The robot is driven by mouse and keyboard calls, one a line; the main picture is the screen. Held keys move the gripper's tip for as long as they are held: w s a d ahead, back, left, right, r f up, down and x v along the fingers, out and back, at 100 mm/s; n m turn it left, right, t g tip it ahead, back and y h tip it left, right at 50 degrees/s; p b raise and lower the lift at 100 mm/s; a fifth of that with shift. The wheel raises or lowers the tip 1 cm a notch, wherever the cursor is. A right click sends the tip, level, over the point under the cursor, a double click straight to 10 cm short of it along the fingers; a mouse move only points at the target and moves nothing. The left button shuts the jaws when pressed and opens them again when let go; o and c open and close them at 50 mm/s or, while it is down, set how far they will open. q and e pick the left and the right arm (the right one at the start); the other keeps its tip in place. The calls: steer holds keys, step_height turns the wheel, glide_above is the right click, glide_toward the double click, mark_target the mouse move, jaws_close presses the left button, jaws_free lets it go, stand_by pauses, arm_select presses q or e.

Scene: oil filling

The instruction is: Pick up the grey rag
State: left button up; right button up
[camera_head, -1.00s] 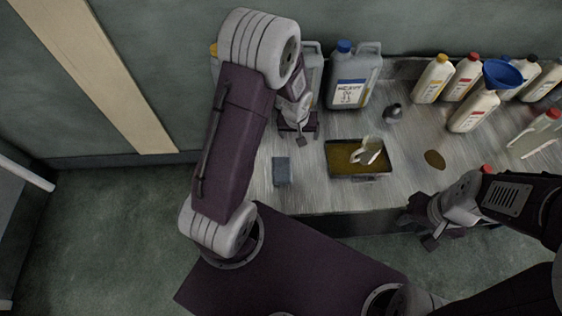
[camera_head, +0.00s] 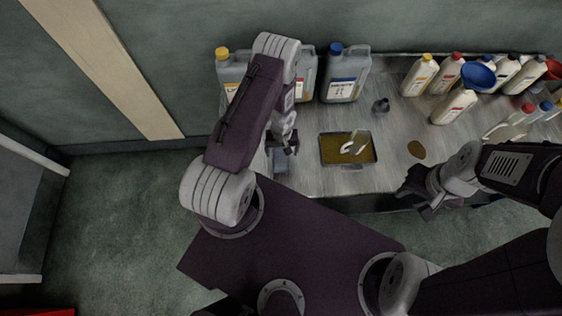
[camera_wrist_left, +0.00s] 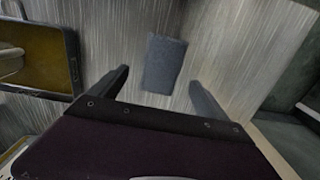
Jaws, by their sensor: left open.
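The grey rag (camera_head: 281,160) is a small blue-grey rectangle lying flat near the front left of the metal bench, partly covered by my left arm in the head view. In the left wrist view the rag (camera_wrist_left: 164,63) lies ahead of and between the two fingers. My left gripper (camera_head: 284,146) is open and above the bench by the rag; it also shows in the left wrist view (camera_wrist_left: 158,82) with its fingers spread and nothing between them. My right gripper (camera_head: 418,199) hangs at the bench's front edge, apart from the rag; its jaw opening is unclear.
A dark tray (camera_head: 372,160) of brown oil with a pale object in it stands right of the rag. Large grey jugs (camera_head: 346,76) and several white bottles (camera_head: 420,76) line the back. A blue funnel (camera_head: 479,77) is among the bottles.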

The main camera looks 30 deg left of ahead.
mark_target(281, 159)
arm_select(q)
steer(key=shift+f, duration=0.4)
arm_select(e)
steer(key=shift+a+f, duration=0.1)
steer(key=shift+f, duration=0.35)
arm_select(q)
step_height(281, 159, down, 5)
steer(key=b, duration=0.5)
steer(key=shift+a+f+b, duration=0.1)
steer(key=shift+f+b, duration=0.05)
steer(key=shift+b, duration=0.2)
steer(key=shift+r, duration=0.2)
steer(key=c, duration=1.4)
arm_select(e)
step_height(281, 159, down, 5)
steer(key=shift+f, duration=0.2)
